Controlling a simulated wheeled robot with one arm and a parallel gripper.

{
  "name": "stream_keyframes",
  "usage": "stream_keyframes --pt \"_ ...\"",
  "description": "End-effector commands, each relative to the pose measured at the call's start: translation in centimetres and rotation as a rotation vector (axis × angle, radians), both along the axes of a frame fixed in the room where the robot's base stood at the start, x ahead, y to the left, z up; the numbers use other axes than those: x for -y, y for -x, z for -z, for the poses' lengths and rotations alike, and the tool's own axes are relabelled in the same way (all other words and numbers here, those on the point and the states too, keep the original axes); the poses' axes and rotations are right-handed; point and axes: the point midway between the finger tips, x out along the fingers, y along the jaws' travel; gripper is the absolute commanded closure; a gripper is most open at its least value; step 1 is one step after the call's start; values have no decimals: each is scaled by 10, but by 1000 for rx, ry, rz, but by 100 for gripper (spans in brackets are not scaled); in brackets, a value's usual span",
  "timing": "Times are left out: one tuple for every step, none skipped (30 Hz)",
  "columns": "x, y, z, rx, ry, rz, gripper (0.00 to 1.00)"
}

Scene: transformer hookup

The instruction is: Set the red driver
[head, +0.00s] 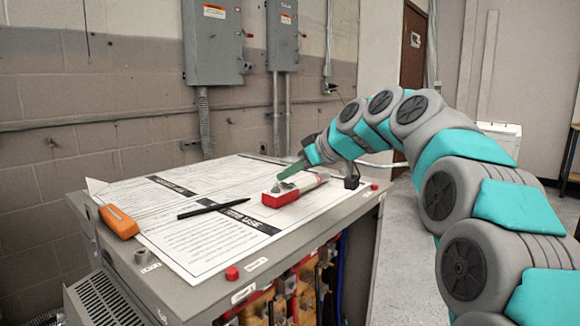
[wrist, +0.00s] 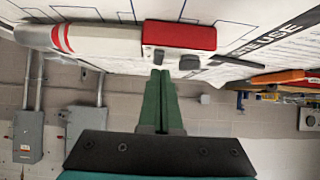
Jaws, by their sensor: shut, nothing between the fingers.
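The red driver (head: 281,197) lies on the papers on the cabinet top, its red end toward the front left and its pale body toward the back right. In the wrist view the driver (wrist: 180,37) spans the top, with a white body and red stripes at left. My gripper (head: 284,175) has green fingers, pressed together, pointing down at the driver's red end from behind. In the wrist view my gripper (wrist: 159,72) has its tips just by the red end; nothing is between them. I cannot tell whether they touch the driver.
The papers (head: 205,240) cover most of the grey cabinet top. A black pen (head: 213,208) and an orange-handled scraper (head: 119,222) lie left of the driver. Red knobs (head: 232,273) stand at the front edge. Coloured wiring shows below. Grey electrical boxes (head: 213,40) hang on the wall behind.

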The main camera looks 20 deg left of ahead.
Motion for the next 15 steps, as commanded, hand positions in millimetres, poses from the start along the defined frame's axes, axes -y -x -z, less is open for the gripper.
stream_keyframes --pt "0 0 1 -1 1 -1 100" --pt "0 0 1 -1 1 -1 100" --pt "0 0 1 -1 1 -1 100" --pt "0 0 1 -1 1 -1 100" --pt "0 0 1 -1 1 -1 100" --pt "0 0 1 -1 0 -1 100" --pt "0 0 1 -1 0 -1 100" --pt "0 0 1 -1 0 -1 100" --pt "0 0 1 -1 0 -1 100" --pt "0 0 1 0 0 0 100" --pt "0 0 1 -1 0 -1 100" --pt "0 0 3 0 0 0 100" --pt "-1 0 4 0 0 0 100" --pt "-1 -1 6 1 -1 -1 100" --pt "-2 -1 9 2 -1 0 100"
